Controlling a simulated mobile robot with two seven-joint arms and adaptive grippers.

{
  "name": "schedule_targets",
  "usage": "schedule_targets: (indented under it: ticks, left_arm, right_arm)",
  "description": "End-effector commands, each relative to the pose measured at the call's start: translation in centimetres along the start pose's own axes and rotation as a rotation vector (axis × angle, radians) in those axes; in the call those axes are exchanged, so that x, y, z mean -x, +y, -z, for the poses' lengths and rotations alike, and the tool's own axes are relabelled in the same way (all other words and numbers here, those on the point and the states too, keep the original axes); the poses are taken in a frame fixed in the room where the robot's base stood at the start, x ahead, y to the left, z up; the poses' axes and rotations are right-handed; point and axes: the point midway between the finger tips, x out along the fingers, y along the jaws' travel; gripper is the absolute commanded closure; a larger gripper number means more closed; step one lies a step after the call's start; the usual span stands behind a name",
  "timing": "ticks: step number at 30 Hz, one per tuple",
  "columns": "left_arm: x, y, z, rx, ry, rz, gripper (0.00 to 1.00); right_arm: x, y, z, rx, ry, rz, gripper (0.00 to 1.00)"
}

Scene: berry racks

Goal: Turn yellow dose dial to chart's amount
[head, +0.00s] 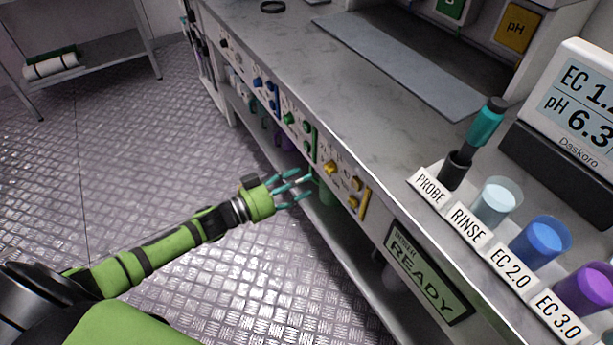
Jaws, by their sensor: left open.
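Yellow knobs sit on the yellow-edged panel on the front face of the bench: one yellow dial (331,167) is at the upper left and another yellow knob (353,201) is at the lower right. I cannot tell their settings. My left gripper (308,186) is open, its teal fingers pointing at the bench front, just left of and below the upper yellow dial. It holds nothing that I can see. No dose chart is readable in this view. My right gripper is not in view.
Green knobs (289,118) and blue knobs (258,83) sit on panels farther along the bench. A READY screen (428,280) is at the lower right. On top stand a probe (472,145), labelled cups and a meter (575,105). Open floor (150,190) lies left.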

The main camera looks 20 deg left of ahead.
Motion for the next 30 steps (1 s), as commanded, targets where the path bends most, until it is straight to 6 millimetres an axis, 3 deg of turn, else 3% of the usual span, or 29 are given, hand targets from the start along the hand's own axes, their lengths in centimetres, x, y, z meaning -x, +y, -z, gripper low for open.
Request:
schedule_targets:
  ticks: [6, 12, 22, 23, 24, 27, 30]
  left_arm:
    - [-3.5, -0.1, 0.2, 0.000, 0.002, 0.003, 0.46]
    - [-5.7, -0.1, 0.1, 0.001, 0.000, 0.004, 0.46]
    - [-6.2, -0.1, 0.0, 0.000, -0.003, 0.005, 0.46]
    - [-6.2, -0.1, 0.0, 0.000, -0.003, 0.005, 0.50]
    - [-6.2, -0.1, 0.0, 0.000, -0.003, 0.005, 0.66]
    - [-6.2, -0.1, 0.0, 0.000, -0.003, 0.005, 1.00]
    - [-6.2, -0.1, 0.0, 0.000, -0.002, 0.005, 1.00]
  right_arm:
    - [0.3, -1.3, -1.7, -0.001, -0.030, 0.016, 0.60]
    - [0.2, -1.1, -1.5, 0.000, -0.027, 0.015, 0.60]
    - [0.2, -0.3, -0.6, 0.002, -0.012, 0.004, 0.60]
    - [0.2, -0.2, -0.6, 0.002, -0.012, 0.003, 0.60]
    - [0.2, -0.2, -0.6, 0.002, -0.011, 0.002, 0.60]
    - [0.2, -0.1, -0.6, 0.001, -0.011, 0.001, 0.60]
    - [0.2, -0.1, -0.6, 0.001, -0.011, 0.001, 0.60]
